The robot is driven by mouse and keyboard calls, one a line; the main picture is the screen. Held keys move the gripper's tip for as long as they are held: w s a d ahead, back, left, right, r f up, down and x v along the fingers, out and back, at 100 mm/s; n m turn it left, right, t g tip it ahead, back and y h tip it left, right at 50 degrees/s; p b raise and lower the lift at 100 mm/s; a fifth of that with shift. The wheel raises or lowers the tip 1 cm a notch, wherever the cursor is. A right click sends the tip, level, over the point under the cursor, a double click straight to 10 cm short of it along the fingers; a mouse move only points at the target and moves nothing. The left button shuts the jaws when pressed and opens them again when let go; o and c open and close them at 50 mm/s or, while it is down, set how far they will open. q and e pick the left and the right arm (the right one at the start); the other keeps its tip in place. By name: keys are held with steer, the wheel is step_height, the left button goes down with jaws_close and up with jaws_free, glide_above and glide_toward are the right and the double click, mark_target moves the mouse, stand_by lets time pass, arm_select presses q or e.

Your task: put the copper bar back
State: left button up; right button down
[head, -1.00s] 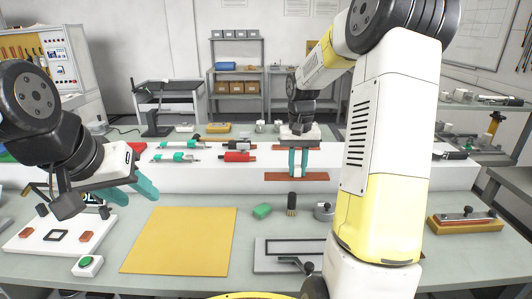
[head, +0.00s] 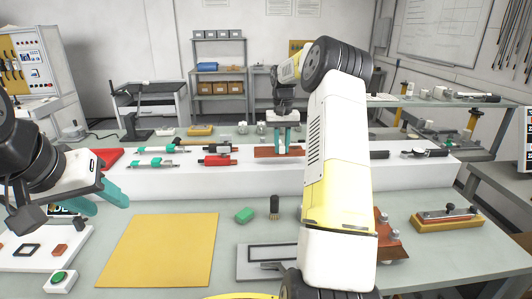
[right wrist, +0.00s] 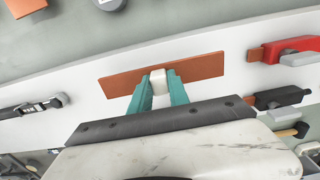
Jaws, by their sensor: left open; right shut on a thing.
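The copper bar (head: 265,152) is a flat orange-brown strip at the middle of the long white riser. My right gripper (head: 282,150) points down and is shut on the bar's small white grip block, which shows between the fingers in the right wrist view. In that view the copper bar (right wrist: 205,68) lies level along the white riser (right wrist: 85,95). I cannot tell whether it rests on the riser or hangs just above it. My left gripper (head: 108,198) is open and empty above the left of the bench, away from the bar.
Red clamp pieces (head: 218,160) and green-handled tools (head: 155,150) lie left of the bar on the riser. A dark tool (head: 425,153) lies to the right. My right arm hides part of the bench.

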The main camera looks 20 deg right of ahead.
mark_target(282, 154)
steer(key=shift+w+d, duration=0.1)
steer(key=shift+w, duration=0.2)
steer(key=shift+f, duration=1.75)
steer(key=c, duration=1.3)
jaws_free()
steer(key=shift+f, duration=0.2)
steer(key=shift+o, duration=0.2)
